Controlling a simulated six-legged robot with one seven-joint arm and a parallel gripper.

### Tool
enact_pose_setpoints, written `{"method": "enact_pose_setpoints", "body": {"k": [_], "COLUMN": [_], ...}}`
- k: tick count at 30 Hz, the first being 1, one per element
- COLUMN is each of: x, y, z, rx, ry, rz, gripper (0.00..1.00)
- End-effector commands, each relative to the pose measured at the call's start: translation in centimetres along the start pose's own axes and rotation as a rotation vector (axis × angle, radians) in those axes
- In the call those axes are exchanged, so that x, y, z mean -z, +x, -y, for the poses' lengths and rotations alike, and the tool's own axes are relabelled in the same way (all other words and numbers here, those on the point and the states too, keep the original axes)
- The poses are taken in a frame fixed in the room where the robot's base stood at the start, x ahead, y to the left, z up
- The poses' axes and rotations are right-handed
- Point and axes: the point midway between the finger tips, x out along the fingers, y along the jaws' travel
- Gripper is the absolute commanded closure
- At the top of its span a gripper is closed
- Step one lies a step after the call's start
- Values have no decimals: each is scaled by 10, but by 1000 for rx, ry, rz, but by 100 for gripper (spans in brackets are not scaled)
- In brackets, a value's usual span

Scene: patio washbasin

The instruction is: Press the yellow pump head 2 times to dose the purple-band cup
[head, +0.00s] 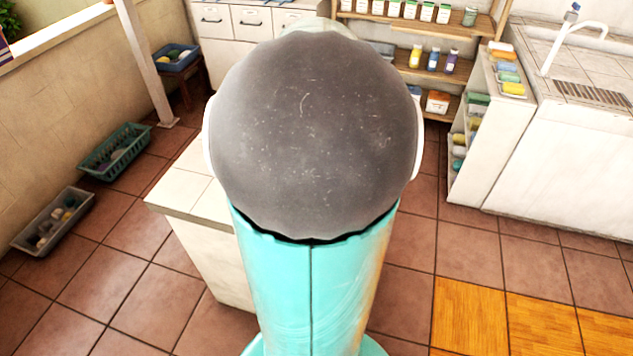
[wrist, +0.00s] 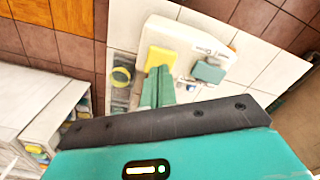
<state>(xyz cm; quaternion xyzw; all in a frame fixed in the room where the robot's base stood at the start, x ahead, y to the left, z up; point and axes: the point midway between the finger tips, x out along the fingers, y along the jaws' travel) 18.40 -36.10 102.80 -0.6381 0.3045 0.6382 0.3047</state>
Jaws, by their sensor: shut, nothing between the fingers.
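In the wrist view the yellow pump head (wrist: 160,58) sits on a pale dispenser body (wrist: 172,30) on the tiled counter. My gripper (wrist: 159,70) shows as two green fingers held together, with nothing between them. Its tips overlap the near edge of the yellow head in the picture; I cannot tell whether they touch it. A round cup-like thing with a yellow-green rim (wrist: 121,76) stands to the left. No purple band is clear in the wrist view. In the head view my arm hides the dispenser and cups.
A teal block-like part (wrist: 208,72) lies right of the fingers. In the head view, the white counter (head: 190,190) is mostly behind my arm. A shelf with bottles (head: 433,60) and a sink unit (head: 560,140) stand at right. Baskets (head: 115,150) lie on the floor at left.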

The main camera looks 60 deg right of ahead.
Motion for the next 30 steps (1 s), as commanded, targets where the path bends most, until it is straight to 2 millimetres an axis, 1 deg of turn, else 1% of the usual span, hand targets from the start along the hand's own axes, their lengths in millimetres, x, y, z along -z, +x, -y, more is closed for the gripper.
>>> {"method": "enact_pose_setpoints", "body": {"k": [5,30], "x": [0,0], "y": [2,29], "z": [0,0], "rx": [0,0], "ry": [0,-1], "rz": [1,1], "gripper": [100,100]}}
